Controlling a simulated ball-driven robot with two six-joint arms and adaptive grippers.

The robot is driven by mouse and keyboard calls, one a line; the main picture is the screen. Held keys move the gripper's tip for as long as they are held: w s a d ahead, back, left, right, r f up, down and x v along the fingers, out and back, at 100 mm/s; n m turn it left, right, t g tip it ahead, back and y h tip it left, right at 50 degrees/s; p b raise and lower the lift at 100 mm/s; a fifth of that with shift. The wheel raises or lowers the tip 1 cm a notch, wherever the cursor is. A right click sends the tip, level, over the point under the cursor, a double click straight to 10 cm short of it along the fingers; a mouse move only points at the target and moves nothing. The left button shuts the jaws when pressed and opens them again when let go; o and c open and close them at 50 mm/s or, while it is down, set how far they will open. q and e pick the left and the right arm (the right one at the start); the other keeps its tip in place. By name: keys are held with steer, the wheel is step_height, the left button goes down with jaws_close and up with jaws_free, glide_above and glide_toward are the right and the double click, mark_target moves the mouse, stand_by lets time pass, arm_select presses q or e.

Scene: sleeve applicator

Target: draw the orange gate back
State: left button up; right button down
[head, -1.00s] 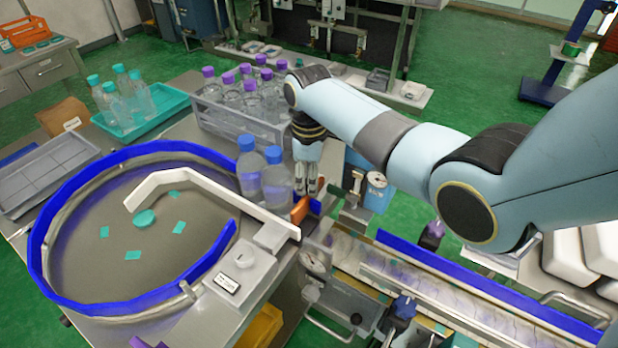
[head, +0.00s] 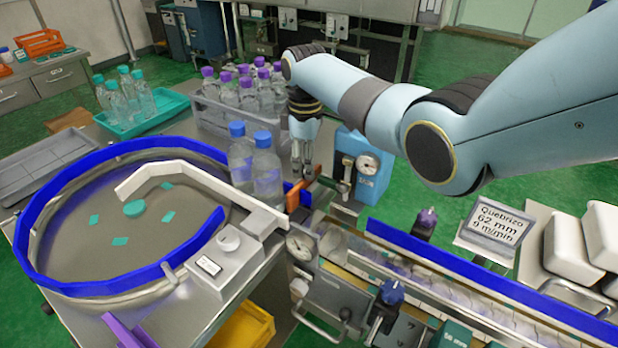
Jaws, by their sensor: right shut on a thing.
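The orange gate (head: 293,200) is a small upright plate at the outlet of the round table, where the lane meets the conveyor (head: 440,262). My right gripper (head: 302,176) points down at the gate from behind, and its fingers are shut on it. The gripper's fingertips are small and partly overlap the gate. Two clear bottles with blue caps (head: 266,172) stand in the lane just left of the gate. My left gripper is not in view.
A blue-rimmed round table (head: 60,285) with a white guide rail holds several teal pieces. A grey crate (head: 212,122) of purple-capped bottles stands behind. A blue box with a gauge (head: 368,165) is right of the gripper. A sign (head: 497,224) stands beyond the conveyor.

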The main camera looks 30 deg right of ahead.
steer(key=shift+d, duration=0.1)
steer(key=c, duration=1.4)
jaws_free()
steer(key=shift+o, duration=2.1)
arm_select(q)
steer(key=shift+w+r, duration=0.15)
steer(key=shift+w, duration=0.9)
arm_select(e)
step_height(320, 180, up, 12)
